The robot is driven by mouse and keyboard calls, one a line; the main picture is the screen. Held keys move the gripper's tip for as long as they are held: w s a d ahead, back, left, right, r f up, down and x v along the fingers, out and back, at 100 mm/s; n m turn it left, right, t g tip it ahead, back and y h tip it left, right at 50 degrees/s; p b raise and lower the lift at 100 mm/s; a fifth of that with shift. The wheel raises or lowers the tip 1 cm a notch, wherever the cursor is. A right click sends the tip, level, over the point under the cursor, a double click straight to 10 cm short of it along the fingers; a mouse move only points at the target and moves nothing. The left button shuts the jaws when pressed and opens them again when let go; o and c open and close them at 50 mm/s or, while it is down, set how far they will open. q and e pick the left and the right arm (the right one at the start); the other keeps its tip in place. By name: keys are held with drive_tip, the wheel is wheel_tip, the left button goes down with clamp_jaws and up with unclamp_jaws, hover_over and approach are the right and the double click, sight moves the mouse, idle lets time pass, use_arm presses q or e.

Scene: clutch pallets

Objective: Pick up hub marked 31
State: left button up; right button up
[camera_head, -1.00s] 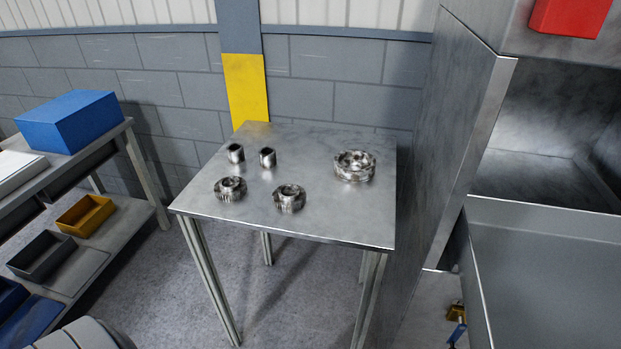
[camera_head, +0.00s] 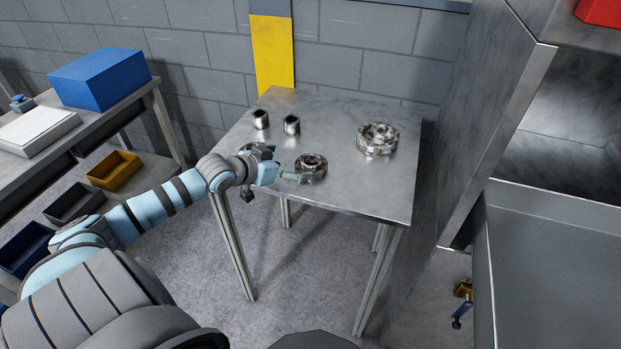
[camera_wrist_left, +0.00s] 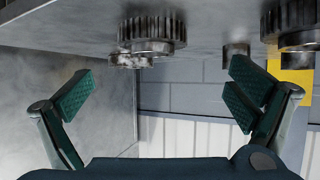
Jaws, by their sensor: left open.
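Several metal parts stand on the steel table (camera_head: 345,195). No marking is legible, so I cannot tell which hub is 31. A toothed hub (camera_head: 311,164) sits near the front edge; it appears to be the gear (camera_wrist_left: 150,28) ahead in the left wrist view, which looks upside down. Another toothed part (camera_head: 258,149) is partly hidden behind my arm. A larger ring-shaped hub (camera_head: 378,138) sits to the right. Two small cylinders (camera_head: 260,119) (camera_head: 291,124) stand behind. My left gripper (camera_head: 298,177) is open and empty at the hub's near side, its fingers (camera_wrist_left: 162,92) spread. My right gripper is out of view.
A shelf unit with a blue box (camera_head: 100,78), a yellow bin (camera_head: 115,170) and grey bin (camera_head: 75,204) stands left. A tall metal cabinet wall (camera_head: 465,120) closes off the table's right side. The table's front right surface is clear.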

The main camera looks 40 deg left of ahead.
sight(317, 160)
use_arm(q)
drive_tip(key=x, duration=0.3)
drive_tip(key=b+x, duration=0.1)
drive_tip(key=x, duration=0.1)
drive_tip(key=d+x, duration=0.1)
drive_tip(key=x, duration=0.2)
drive_tip(key=shift+w, duration=0.35)
drive_tip(key=shift+r, duration=0.15)
drive_tip(key=c, duration=1.8)
